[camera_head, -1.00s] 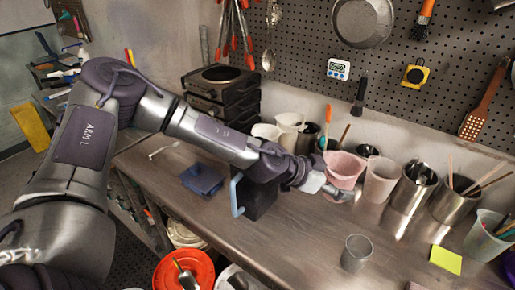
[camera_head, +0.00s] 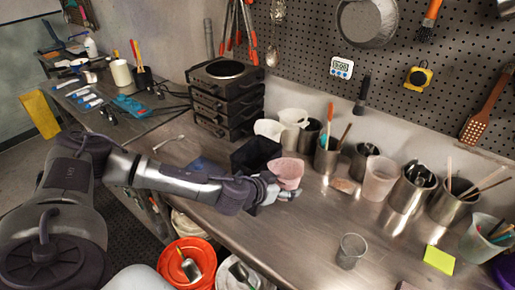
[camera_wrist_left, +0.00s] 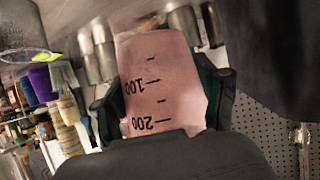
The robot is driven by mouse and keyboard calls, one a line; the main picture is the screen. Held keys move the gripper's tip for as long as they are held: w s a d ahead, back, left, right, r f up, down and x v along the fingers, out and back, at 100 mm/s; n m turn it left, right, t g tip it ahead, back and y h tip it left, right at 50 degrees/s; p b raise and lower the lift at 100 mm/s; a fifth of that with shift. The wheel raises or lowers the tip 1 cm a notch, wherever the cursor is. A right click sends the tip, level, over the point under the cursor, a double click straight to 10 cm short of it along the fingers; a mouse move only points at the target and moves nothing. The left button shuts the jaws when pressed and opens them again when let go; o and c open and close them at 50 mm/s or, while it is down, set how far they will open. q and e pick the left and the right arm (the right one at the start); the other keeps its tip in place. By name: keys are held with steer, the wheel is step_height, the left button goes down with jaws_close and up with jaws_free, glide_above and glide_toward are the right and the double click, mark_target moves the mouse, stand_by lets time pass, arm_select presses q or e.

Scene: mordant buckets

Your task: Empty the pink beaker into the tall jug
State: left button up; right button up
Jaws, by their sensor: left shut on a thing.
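The pink beaker (camera_head: 287,172) is held roughly upright above the bench by my left gripper (camera_head: 278,190). In the left wrist view the beaker (camera_wrist_left: 162,75) fills the middle between the two fingers, its 100 and 200 marks upside down. Its contents cannot be made out. A dark, square, open-topped vessel (camera_head: 256,152), perhaps the tall jug, stands just left of the beaker, partly hidden by my left arm. The beaker is close to its right side; whether they touch cannot be told. My right gripper is not in view.
White jugs (camera_head: 292,118) and a metal pot with tools (camera_head: 327,158) stand behind the beaker. A pale cup (camera_head: 379,180) and steel pots (camera_head: 411,190) stand to the right. A clear glass (camera_head: 351,251) stands in front. The bench between is mostly clear.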

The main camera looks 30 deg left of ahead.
mark_target(277, 163)
arm_select(q)
steer(key=shift+a+r+p, duration=0.1)
steer(key=shift+r+p, duration=0.25)
steer(key=shift+r, duration=0.1)
steer(key=shift+n+h, duration=0.4)
steer(key=shift+n, duration=0.2)
steer(key=r+p, duration=0.2)
steer(key=r, duration=0.1)
steer(key=r+p, duration=0.1)
steer(key=shift+a+r, duration=0.35)
steer(key=shift+a+g+h, duration=0.2)
steer(key=shift+g+h, duration=0.1)
steer(key=shift+w+a+r+n+h, duration=0.25)
steer(key=shift+a+r+n+h, duration=0.25)
steer(key=shift+n, duration=0.3)
steer(key=shift+w+a+r+n+g+h, duration=0.15)
steer(key=shift+a+r+n+h, duration=0.2)
steer(key=shift+r+n+h, duration=0.1)
steer(key=shift+w+a+r+n+g+h, duration=0.1)
steer(key=shift+a+r+n+g+h, duration=0.05)
steer(key=shift+a+r+n+h, duration=0.25)
steer(key=shift+d+r, duration=0.1)
steer(key=shift+h, duration=0.25)
steer(key=shift+r+n, duration=0.35)
steer(key=shift+n, duration=0.1)
